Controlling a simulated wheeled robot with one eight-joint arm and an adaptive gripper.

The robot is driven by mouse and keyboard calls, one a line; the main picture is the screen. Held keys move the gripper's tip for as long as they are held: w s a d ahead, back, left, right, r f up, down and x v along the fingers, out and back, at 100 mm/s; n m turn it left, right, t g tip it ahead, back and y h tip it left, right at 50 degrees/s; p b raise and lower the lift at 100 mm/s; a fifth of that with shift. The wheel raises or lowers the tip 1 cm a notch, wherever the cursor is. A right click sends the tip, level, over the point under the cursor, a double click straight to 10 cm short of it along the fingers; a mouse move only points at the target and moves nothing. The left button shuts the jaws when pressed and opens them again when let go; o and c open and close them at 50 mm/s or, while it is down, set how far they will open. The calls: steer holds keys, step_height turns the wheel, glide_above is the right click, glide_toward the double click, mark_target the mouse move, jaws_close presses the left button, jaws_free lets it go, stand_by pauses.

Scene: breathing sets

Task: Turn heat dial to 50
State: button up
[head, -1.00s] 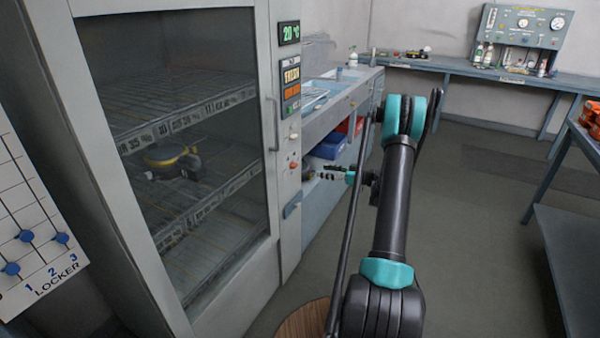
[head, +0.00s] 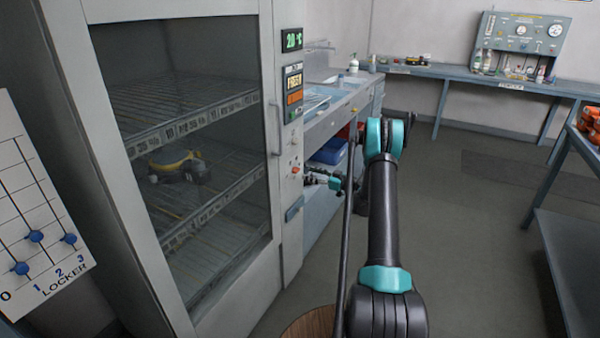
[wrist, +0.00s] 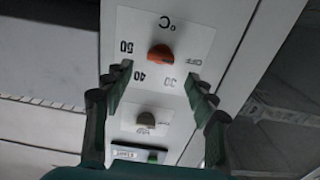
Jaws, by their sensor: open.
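The heat dial is an orange-red knob (wrist: 160,57) on a white plate marked OFF, 30, 40, 50 and °C. The plate appears upside down in the wrist view. The dial's exact setting is hard to read. In the head view the dial (head: 295,169) is a small red spot on the cabinet's front post. My gripper (wrist: 158,78) is open, with one finger on each side of the lower plate. The knob shows between and just beyond the fingertips; I cannot tell whether they touch anything. In the head view my gripper (head: 312,179) is close to the post.
The glass-fronted cabinet (head: 180,110) holds a yellow-and-black device (head: 178,163) on a shelf. A green display (head: 291,40) reads 20 °C. A second, beige knob (wrist: 153,118) sits near the dial. A sink counter (head: 340,105) stands behind my arm.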

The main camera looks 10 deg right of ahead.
mark_target(299, 170)
steer(key=shift+x, duration=2.95)
steer(key=c, duration=1.2)
